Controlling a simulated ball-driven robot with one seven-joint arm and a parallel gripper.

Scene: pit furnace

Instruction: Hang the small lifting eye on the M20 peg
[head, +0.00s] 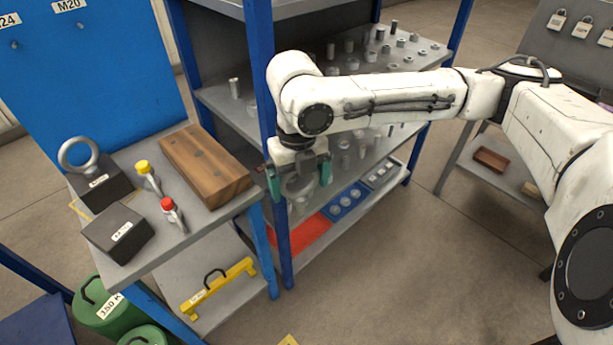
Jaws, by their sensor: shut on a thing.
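My gripper (300,188) hangs over the edge of the shelf unit, to the right of the small table, with its teal fingers pointing down. It is shut on a grey metal part (298,187), partly hidden between the fingers. I cannot tell whether this is the small lifting eye. A grey lifting eye (79,155) with a large ring stands upright on a dark labelled block at the table's left. The M20 label (70,5) is at the top of the blue board, with a small peg (82,27) below it. My gripper is well right of and below that peg.
An M24 peg (14,44) is left on the board. A blue post (266,110) stands beside my gripper.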

